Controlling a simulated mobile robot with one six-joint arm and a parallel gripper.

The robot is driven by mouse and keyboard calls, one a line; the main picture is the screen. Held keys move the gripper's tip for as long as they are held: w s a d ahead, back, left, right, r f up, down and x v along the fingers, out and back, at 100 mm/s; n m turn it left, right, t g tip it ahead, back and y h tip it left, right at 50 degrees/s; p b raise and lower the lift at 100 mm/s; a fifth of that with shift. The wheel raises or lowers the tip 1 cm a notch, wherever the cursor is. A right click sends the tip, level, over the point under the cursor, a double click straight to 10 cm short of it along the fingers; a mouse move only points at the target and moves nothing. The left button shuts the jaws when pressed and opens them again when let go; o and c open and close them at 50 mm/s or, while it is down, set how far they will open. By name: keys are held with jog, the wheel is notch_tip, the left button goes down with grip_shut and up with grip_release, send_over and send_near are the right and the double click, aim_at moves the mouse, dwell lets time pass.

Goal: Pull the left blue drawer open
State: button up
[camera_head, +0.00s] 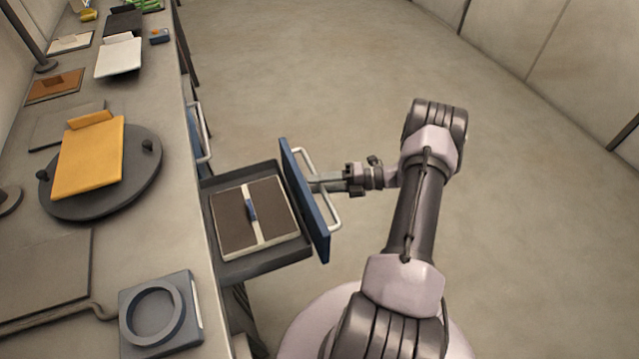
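The nearer blue drawer (305,199) is pulled out from under the bench, its tray showing. Its blue front bears a pale bar handle (331,214). A dark brown box with a pale band and a blue clip (275,204) lies in the tray. My gripper (320,184) is at the middle of the handle, its fingers close together across the bar and appearing shut on it. The fingertips are small and partly hidden by the bar. A second blue drawer (197,135) with a pale handle, farther along the bench, looks closed.
The bench (185,240) runs along the left. On it are a yellow clipboard (90,160) on a dark round turntable (140,180), a blue-grey block with a ring (160,312), and boards farther back. The floor (310,70) beyond the arm is clear up to the right wall.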

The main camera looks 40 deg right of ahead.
jog(key=p+v, duration=0.2)
jog(key=v, duration=1.5)
jog(key=shift+s+d, duration=0.15)
